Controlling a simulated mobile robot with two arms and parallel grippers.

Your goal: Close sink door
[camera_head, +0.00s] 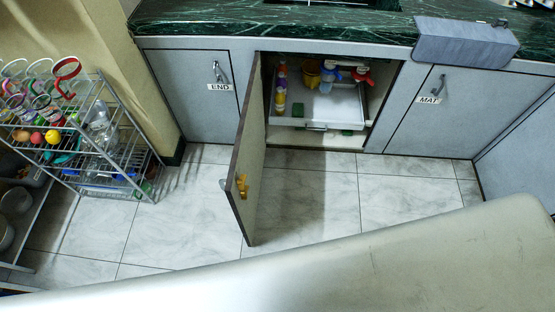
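The sink door (246,155) is a grey-brown panel hinged at the left edge of the open cabinet. The open cabinet (384,92) shows a white pull-out tray (325,104) inside with bottles and red, yellow and blue items. Neither my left gripper nor my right gripper is in view.
Closed cabinet doors marked END (190,98) and MAT (425,125) flank the opening, under a dark green marble counter (230,28). A wire rack (125,130) with colourful items stands at left. A large pale surface (400,262) covers the foreground. Tiled floor beside the door is clear.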

